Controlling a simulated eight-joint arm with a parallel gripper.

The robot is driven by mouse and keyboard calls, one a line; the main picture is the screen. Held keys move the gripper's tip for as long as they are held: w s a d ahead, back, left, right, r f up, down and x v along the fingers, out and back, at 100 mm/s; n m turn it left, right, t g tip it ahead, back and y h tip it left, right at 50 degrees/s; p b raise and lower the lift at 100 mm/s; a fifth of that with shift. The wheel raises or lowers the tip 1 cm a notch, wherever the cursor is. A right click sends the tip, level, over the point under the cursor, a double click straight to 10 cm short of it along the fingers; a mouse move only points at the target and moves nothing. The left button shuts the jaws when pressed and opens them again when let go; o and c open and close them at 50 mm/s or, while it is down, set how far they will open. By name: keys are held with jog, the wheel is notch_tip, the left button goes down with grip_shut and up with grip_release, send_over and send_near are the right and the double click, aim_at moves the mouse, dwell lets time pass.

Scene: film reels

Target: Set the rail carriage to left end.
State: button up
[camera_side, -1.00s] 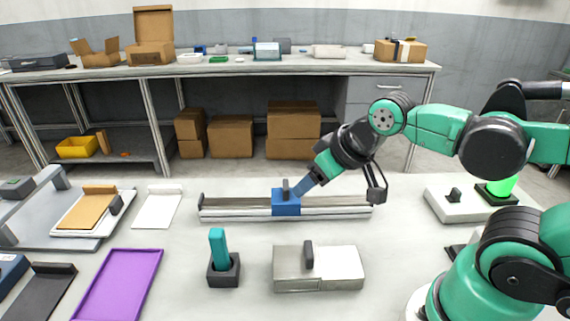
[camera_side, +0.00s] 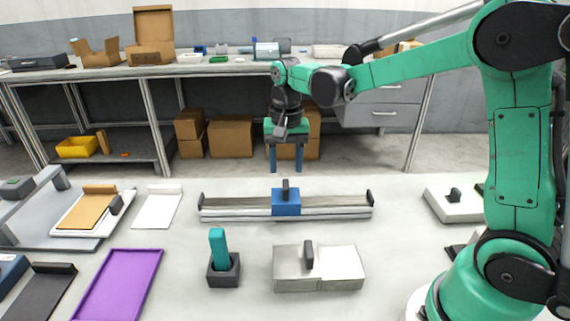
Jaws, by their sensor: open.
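The rail (camera_side: 235,208) is a long grey track lying left to right across the table, with a dark stop at each end. Its blue carriage (camera_side: 286,205) has a dark upright knob (camera_side: 286,186) on top and sits near the middle of the rail. My gripper (camera_side: 286,170) points straight down with two blue fingers spread apart. In the picture it shows just above the knob, apart from it, with nothing between the fingers. How far behind or above the rail it is, I cannot tell exactly.
In front of the rail stand a teal handle in a dark holder (camera_side: 224,270) and a pale box with a dark knob (camera_side: 318,270). A purple tray (camera_side: 118,285) and a white board (camera_side: 158,207) lie at left. A grey box (camera_side: 455,206) stands at right.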

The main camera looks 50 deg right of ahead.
aim_at(286, 184)
jog(key=shift+f, duration=2.85)
grip_shut()
